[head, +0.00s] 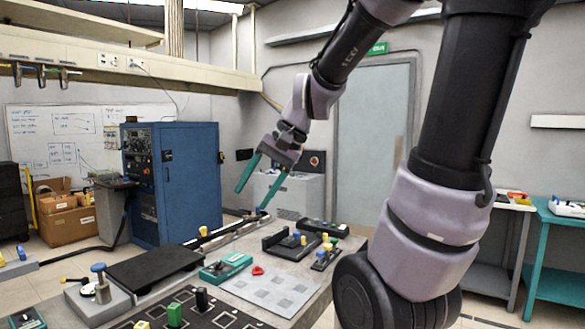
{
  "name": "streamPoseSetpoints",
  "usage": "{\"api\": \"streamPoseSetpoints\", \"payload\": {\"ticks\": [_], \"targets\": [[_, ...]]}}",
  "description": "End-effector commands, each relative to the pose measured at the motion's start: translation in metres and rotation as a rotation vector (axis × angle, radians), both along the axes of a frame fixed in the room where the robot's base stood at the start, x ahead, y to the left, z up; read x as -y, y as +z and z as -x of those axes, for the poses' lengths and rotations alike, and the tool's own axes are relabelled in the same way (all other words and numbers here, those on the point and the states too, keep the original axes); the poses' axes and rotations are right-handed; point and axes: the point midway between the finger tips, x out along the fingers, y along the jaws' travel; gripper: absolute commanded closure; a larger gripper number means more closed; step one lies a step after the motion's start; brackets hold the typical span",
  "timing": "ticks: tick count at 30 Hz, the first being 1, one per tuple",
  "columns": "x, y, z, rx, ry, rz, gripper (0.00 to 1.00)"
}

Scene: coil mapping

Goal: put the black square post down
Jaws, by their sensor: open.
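The black square post (202,299) stands upright on a dark board with light outlined squares (232,320) at the bottom of the head view. A green post (174,314) stands to its left, and a yellow one (142,325) is cut by the lower edge. My gripper (250,200) has two teal fingers spread wide with nothing between them. It hangs above the far part of the table, well apart from the black post. The board's near part is out of the frame.
A pale grey plate with faint squares (290,296) lies right of the board, with a small red piece (258,271) by it. A teal device (226,267), a black flat platform (155,267) and a blue-knobbed stand (100,283) lie behind. Black fixtures (290,246) stand farther back.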

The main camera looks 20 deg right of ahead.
Motion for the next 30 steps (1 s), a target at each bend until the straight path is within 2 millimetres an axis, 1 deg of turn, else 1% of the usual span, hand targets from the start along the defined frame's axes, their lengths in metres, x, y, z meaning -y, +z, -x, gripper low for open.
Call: {"api": "streamPoseSetpoints", "payload": {"ticks": [1, 6, 9, 11, 15, 30], "targets": [[0.009, 0.012, 0.012, 0.070, 0.016, 0.061, 0.35], [0.040, 0.037, 0.040, 0.247, 0.047, 0.245, 0.35], [0.052, 0.047, 0.050, 0.315, 0.052, 0.315, 0.35], [0.057, 0.050, 0.054, 0.339, 0.054, 0.340, 0.35], [0.061, 0.053, 0.057, 0.361, 0.055, 0.365, 0.35], [0.061, 0.053, 0.057, 0.360, 0.055, 0.364, 0.35]]}}
